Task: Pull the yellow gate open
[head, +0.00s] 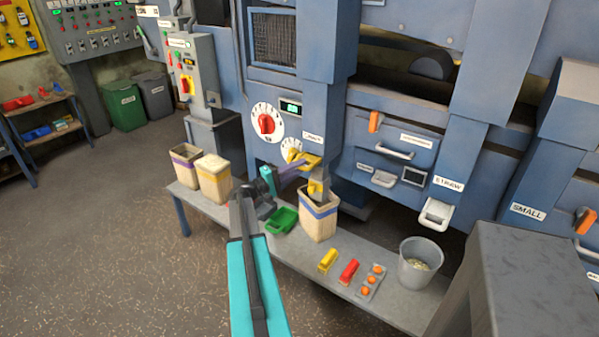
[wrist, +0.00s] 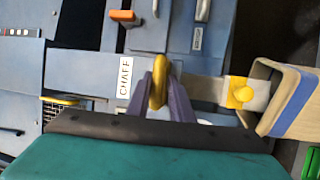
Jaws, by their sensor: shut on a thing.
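The yellow gate (head: 311,160) is a small yellow handle on the blue machine. It sits just below a label that reads CHAFF in the wrist view, and above a cream bin with a blue band (head: 319,222). My gripper (head: 297,163) reaches it from the left with purple fingers. In the wrist view the fingers close around the upright yellow handle (wrist: 159,83). The fingertips of my gripper (wrist: 161,88) are shut on it. A grey spout with a yellow clamp and knob (wrist: 240,93) stands to the right, by the bin's mouth. The gate's plate is mostly hidden.
A grey bench (head: 392,300) runs under the machine. On it are a green scoop (head: 282,220), yellow and red blocks, a tray of orange balls, a metal bucket (head: 419,266) and two more cream bins at left. The floor at left is clear.

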